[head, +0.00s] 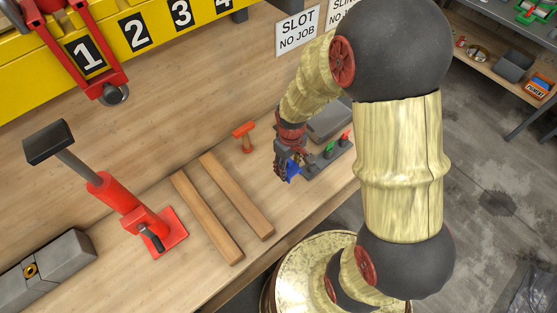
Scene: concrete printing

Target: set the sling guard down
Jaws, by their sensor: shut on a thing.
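My gripper (283,170) is low over the wooden bench, right of the orange-handled tool, at the left end of a dark grey rack. It is shut on a small blue piece, taken to be the sling guard (293,171). Only part of the blue piece shows; the fingers hide the rest. I cannot tell whether it touches the rack or the bench.
The dark grey rack (318,167) carries small green and red pieces, with a grey box behind. Two wooden bars (236,196) lie to the left, beside a red jack (125,205). An orange T-shaped tool (245,135) stands nearby. The bench's front edge is close.

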